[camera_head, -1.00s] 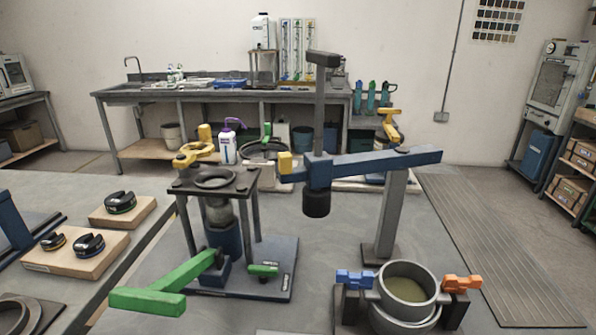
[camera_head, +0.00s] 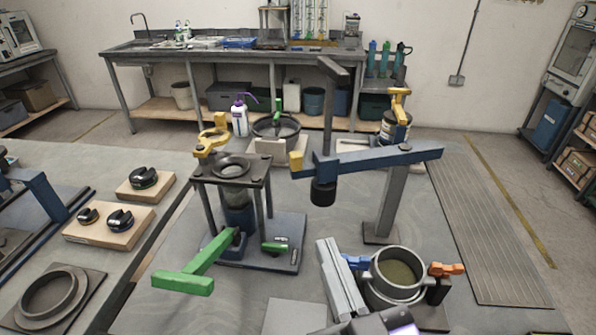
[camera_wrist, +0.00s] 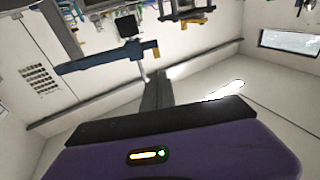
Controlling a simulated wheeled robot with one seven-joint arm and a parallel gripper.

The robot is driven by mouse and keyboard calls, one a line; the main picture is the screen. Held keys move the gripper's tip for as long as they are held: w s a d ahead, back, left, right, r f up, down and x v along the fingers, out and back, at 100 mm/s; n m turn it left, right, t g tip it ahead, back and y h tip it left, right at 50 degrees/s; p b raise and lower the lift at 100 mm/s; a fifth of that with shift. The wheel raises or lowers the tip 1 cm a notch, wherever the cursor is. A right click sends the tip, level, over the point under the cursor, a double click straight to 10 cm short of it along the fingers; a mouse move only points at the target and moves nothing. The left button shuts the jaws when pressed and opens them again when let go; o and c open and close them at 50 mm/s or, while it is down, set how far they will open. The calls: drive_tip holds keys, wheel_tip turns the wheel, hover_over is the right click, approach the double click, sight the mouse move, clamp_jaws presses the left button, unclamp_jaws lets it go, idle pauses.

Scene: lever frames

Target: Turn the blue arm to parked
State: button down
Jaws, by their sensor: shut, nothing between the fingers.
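The blue arm (camera_head: 385,158) is a long beam on a grey post (camera_head: 388,202), with a yellow end piece (camera_head: 294,163) at its left end. A dark cylinder (camera_head: 322,193) hangs below the beam and a dark upright rod rises above it. My gripper (camera_head: 329,243) comes in from the bottom edge, its pale fingers together and empty. It is below the beam in the picture and looks apart from it. In the wrist view the blue arm (camera_wrist: 100,60) shows at upper left, and my gripper (camera_wrist: 158,74) points up toward it. No parked marking is readable.
A pot (camera_head: 397,274) with a blue handle (camera_head: 354,262) and an orange handle (camera_head: 446,269) stands right beside my gripper. A black stand (camera_head: 268,206) and a green lever (camera_head: 193,274) are to the left. Bare table shows at the lower left middle.

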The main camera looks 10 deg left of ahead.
drive_tip(key=w+a+r, duration=0.1)
drive_tip(key=g, duration=0.1)
approach(293, 175)
drive_tip(key=shift+h, duration=0.4)
drive_tip(key=x, duration=0.6)
drive_tip(key=shift+w+a+r+p, duration=0.1)
drive_tip(key=shift+a+r+p, duration=0.15)
drive_tip(key=shift+r+p, duration=0.05)
drive_tip(key=shift+w+f, duration=0.1)
drive_tip(key=shift+w, duration=0.1)
drive_tip(key=b+x, duration=0.1)
drive_tip(key=x, duration=0.8)
drive_tip(key=shift+w, duration=0.15)
drive_tip(key=shift+r, duration=0.2)
